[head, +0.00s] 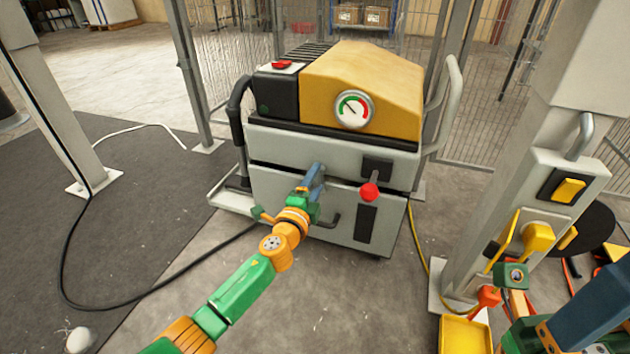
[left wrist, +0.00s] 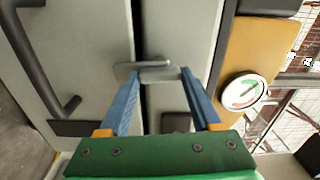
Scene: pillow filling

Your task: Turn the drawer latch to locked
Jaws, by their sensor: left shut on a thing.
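The drawer latch (left wrist: 155,73) is a small grey metal piece lying across the dark gap between two grey panels in the left wrist view. My left gripper (left wrist: 155,75) has its blue fingers on both sides of the latch, shut on it. In the head view my left gripper (head: 315,178) is at the front of the grey machine (head: 275,150) and hides most of the latch. My right arm shows at the lower right; its gripper (head: 500,290) is partly seen and its fingers are unclear.
The machine has a yellow hood (head: 375,80), a round gauge (head: 354,109) and a red-knobbed lever (head: 369,191). A dark drawer handle (left wrist: 55,115) is near the latch. A grey post with a yellow switch (head: 569,190) stands on the right. A black cable (head: 150,295) crosses the floor.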

